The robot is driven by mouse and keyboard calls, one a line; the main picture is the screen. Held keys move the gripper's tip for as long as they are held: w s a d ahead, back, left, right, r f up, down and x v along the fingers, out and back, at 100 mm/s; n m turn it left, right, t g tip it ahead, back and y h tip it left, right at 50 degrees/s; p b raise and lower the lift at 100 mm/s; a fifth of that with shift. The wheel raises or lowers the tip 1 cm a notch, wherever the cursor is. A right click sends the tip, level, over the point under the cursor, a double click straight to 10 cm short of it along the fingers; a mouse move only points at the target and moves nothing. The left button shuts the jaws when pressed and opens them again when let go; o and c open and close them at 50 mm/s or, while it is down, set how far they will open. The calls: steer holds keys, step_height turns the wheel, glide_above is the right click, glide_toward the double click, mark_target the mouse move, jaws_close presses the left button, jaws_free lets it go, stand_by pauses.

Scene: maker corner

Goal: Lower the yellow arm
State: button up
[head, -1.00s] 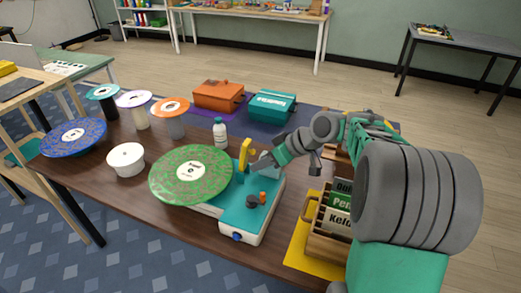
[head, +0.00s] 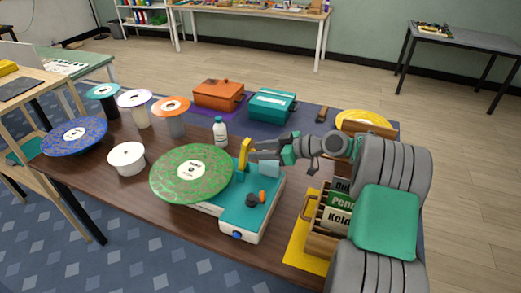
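The yellow arm (head: 244,152) stands upright on the teal record player (head: 237,222), just right of the green record (head: 215,164) on its platter. My gripper (head: 251,150) comes in from the right, with its fingertips at the yellow arm's right side near its upper part. I cannot tell whether the fingers touch it, or how far apart they are. A black knob (head: 252,200) and a small orange part (head: 262,196) sit on the player's top.
A white bottle (head: 220,131) stands close behind the player. A wooden crate of records (head: 318,243) is on the right, below my arm. A white spool (head: 127,159) and a blue disc (head: 73,136) are on the left. Orange (head: 215,95) and teal (head: 270,105) boxes stand at the back.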

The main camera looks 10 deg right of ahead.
jaws_close()
stand_by(1.4)
